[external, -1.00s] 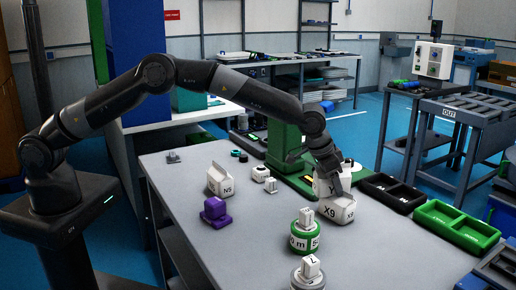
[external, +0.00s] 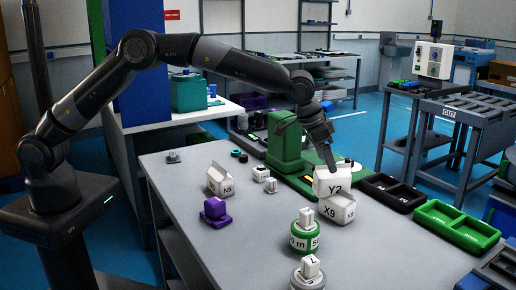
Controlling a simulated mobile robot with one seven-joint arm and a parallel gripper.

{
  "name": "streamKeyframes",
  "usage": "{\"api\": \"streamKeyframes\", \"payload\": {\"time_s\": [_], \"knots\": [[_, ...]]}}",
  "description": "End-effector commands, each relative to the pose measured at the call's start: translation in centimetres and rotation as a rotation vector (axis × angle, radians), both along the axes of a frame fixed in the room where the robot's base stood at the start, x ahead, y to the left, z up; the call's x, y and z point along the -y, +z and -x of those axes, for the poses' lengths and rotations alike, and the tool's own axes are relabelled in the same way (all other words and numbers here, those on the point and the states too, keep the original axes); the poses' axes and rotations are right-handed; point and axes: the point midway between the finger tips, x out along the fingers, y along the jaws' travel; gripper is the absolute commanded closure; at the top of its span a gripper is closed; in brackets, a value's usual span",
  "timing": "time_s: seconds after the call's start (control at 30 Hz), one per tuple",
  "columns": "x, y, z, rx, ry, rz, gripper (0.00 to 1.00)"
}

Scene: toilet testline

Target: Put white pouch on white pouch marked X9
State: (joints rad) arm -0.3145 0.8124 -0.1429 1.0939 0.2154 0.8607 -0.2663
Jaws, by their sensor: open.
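A white pouch marked Y2 (external: 332,184) rests on top of the white pouch marked X9 (external: 337,209) on the grey table. The upper pouch touches the lower one and looks roughly upright. My gripper (external: 331,164) is open, just above and behind the Y2 pouch. Its fingertips are small, and I cannot tell whether they still touch the pouch. Another white pouch marked N5 (external: 221,181) stands further left on the table.
A purple block (external: 215,211) sits to the left. A green machine (external: 287,145) stands behind. The middle of the grey table (external: 262,222) is clear.

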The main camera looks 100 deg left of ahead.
Motion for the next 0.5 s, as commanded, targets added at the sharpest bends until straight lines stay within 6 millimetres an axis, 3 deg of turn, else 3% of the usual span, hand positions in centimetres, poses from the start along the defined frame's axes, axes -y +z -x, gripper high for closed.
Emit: {"api": "streamKeyframes", "payload": {"time_s": [0.2,0.5], "knots": [[0.4,2.5,1.0,0.000,-0.001,-0.002,0.26],[0.9,3.8,1.6,0.002,-0.007,-0.003,0.26]]}}
